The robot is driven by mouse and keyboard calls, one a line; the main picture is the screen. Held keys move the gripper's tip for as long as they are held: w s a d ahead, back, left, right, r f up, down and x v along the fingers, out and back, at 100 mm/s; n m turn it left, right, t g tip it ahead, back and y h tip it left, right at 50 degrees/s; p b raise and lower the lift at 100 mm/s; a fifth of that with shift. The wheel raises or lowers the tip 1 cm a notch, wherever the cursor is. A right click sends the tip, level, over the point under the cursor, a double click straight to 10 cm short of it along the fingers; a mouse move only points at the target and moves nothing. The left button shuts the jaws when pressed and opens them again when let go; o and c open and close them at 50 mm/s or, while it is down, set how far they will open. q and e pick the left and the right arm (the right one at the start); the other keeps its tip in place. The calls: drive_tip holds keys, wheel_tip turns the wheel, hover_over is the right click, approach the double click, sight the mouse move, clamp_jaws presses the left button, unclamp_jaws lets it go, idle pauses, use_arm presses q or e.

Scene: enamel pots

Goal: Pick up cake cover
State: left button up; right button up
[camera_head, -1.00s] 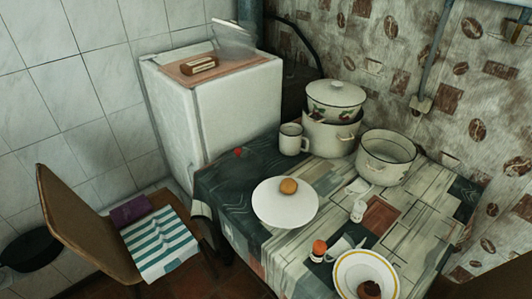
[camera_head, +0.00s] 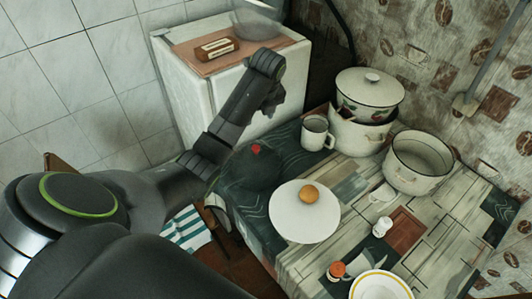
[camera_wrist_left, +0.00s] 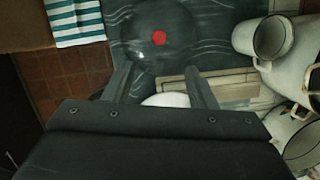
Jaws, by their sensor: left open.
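A clear, see-through dome (camera_head: 258,20) that looks like the cake cover stands at the back of the white fridge top (camera_head: 285,33), partly cut off by the picture's top edge. A brown loaf-like cake (camera_head: 216,48) lies on a reddish-brown board beside it. My left gripper (camera_head: 272,103) is in front of the fridge, apart from the dome, and empty. Its two fingers are spread in the left wrist view (camera_wrist_left: 158,74). That view shows another see-through, lid-like dome with a red knob (camera_wrist_left: 159,38) on the table, beyond the fingertips. My right gripper is not in view.
Shakers and a yellow-rimmed plate (camera_head: 381,285) are near the front. A chair with a striped cloth (camera_head: 187,230) stands left.

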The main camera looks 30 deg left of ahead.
use_arm(q)
wheel_tip(320, 180, down, 3)
drive_tip(key=b, duration=0.2)
drive_tip(key=p, duration=0.1)
hover_over(256, 147)
drive_tip(key=s, duration=0.1)
drive_tip(key=f, duration=0.5)
drive_tip(key=d+f, duration=0.1)
drive_tip(key=f, duration=0.1)
drive_tip(key=shift+f, duration=0.25)
drive_tip(key=shift+w+a+f, duration=0.1)
drive_tip(key=shift+a+f, duration=0.05)
drive_tip(key=shift+f, duration=0.4)
drive_tip(key=x, duration=0.1)
drive_tip(key=p+x, duration=0.1)
drive_tip(key=x, duration=0.2)
drive_tip(key=shift+d+f, duration=0.3)
drive_tip(key=shift+a+f, duration=0.1)
drive_tip(key=shift+f, duration=0.3)
drive_tip(key=shift+r, duration=0.1)
clamp_jaws()
